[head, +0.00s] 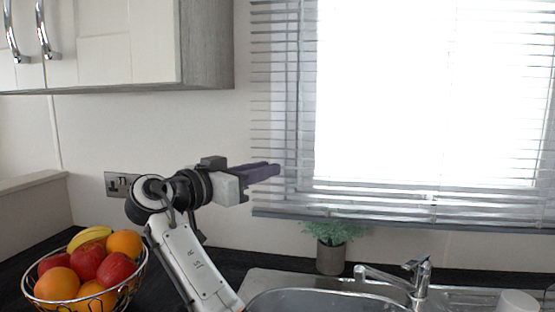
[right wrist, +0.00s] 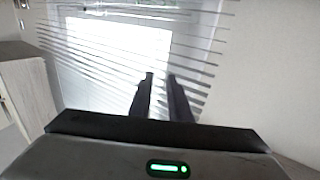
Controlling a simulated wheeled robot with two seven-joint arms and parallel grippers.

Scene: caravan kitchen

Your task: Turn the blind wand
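The window blind (head: 281,112) hangs over the bright window in the head view, its pale slats roughly level. My right gripper (head: 277,170) is raised, with its dark purple fingers pointing right at the lower left edge of the blind. In the right wrist view the two dark fingers (right wrist: 160,77) stand apart, with nothing visible between them, and the blind (right wrist: 85,58) lies beyond their tips. I cannot tell whether the fingers touch the slats. I cannot pick out the wand in either view. My left gripper is not in view.
A wire fruit bowl (head: 133,279) stands at the lower left. A potted plant (head: 331,256), a tap (head: 419,277) and a sink (head: 262,300) are below the window. A wall cupboard (head: 130,45) hangs at upper left.

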